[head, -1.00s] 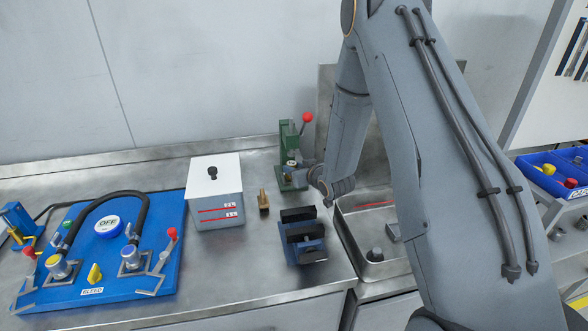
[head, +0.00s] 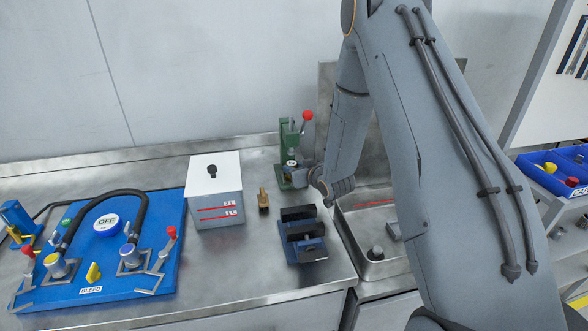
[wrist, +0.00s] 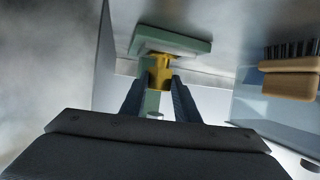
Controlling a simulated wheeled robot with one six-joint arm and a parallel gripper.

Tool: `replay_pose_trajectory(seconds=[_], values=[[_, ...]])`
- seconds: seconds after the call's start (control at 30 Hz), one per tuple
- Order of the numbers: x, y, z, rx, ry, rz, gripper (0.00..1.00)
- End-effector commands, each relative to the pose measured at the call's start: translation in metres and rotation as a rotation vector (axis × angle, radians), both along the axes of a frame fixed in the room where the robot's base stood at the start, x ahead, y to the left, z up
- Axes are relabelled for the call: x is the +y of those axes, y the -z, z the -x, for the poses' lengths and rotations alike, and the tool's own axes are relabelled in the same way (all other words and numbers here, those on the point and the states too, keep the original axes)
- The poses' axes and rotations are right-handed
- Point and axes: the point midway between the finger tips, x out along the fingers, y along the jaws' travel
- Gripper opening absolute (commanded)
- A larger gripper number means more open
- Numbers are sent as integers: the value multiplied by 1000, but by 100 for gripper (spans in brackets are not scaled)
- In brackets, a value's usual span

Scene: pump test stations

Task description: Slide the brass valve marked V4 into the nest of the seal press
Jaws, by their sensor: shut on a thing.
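The green seal press (head: 286,150) with a red-knobbed lever stands at the back of the bench in the head view. Its green part (wrist: 170,40) shows at the top of the wrist view. My gripper (wrist: 159,92) is shut on a brass valve (wrist: 160,72), which is right at the green part of the press. I cannot tell whether it is seated in the nest, and no V4 mark is readable. In the head view my gripper is beside the press, partly hidden by my arm. Another brass piece (head: 263,201) stands on the bench, its mark unreadable.
A white box (head: 215,190) and a dark blue fixture with black blocks (head: 302,235) stand near the press. A metal basin (head: 372,268) lies to the right. A blue test board (head: 110,240) fills the left. A wooden brush (wrist: 290,80) shows in the wrist view.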

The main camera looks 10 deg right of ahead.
Motion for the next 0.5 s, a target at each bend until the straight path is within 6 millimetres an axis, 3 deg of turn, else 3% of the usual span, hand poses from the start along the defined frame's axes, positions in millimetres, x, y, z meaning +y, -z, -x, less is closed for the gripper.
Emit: replay_pose_trajectory(seconds=[0.23, 0.27, 0.3, 0.37, 0.5], values=[[0, -1, 0, -2, 0, -1, 0], [0, -1, 0, -2, 0, -1, 33], [0, -1, 0, -2, 0, -1, 40], [0, -1, 0, -1, 0, 0, 50], [0, -1, 0, -1, 0, 0, 50]])
